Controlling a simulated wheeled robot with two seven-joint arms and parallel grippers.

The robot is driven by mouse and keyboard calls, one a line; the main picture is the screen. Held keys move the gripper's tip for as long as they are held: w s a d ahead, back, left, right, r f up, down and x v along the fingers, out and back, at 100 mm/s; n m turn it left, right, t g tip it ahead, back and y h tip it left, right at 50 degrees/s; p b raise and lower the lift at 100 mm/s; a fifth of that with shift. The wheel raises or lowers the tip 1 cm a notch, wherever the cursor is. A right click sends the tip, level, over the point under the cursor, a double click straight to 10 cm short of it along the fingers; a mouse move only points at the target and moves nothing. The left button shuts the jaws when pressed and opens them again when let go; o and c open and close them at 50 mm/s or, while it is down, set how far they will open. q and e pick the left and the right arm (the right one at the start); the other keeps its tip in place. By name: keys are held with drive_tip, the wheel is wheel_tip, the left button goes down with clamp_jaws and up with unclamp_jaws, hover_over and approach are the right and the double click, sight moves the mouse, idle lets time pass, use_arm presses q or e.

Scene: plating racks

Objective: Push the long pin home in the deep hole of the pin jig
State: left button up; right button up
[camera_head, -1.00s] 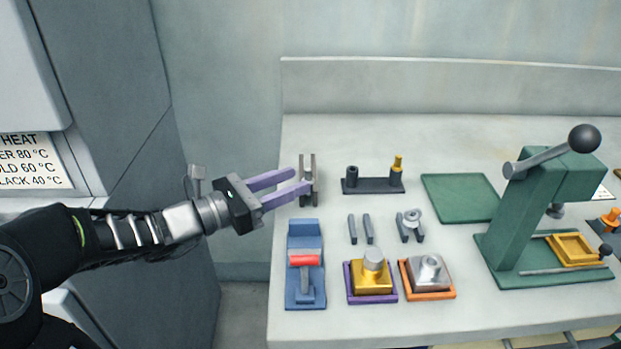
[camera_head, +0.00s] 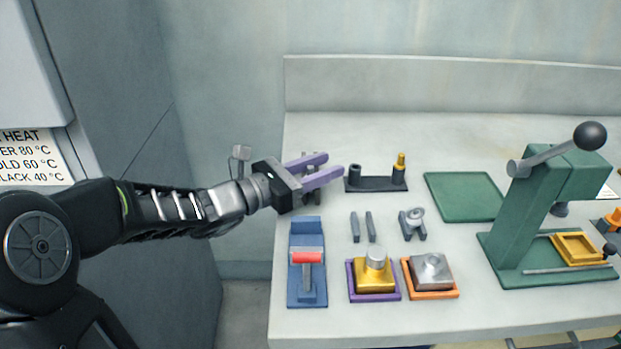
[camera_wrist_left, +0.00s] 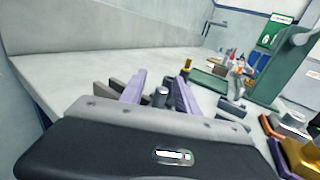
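The pin jig's dark base (camera_head: 378,185) lies near the middle of the bench. A short dark post (camera_head: 355,170) stands at its left end and a gold pin (camera_head: 400,167) stands upright at its right end. How deep the pin sits in its hole I cannot tell. My left gripper (camera_head: 332,164) has two purple fingers spread apart and empty, pointing right, with their tips just left of the dark post. In the left wrist view the post (camera_wrist_left: 160,97) appears between the fingers and the gold pin (camera_wrist_left: 187,66) beyond them. My right gripper is out of view.
A grey two-pronged stand is mostly hidden behind my left gripper. In front lie two grey bars (camera_head: 362,227), a grey holder with a ring (camera_head: 413,223) and a blue stand with a red roller (camera_head: 307,270). A green tray (camera_head: 464,197) and green press (camera_head: 540,200) stand right.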

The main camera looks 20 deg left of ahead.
use_arm(q)
drive_tip(key=shift+c, duration=0.5)
clamp_jaws()
idle(0.3)
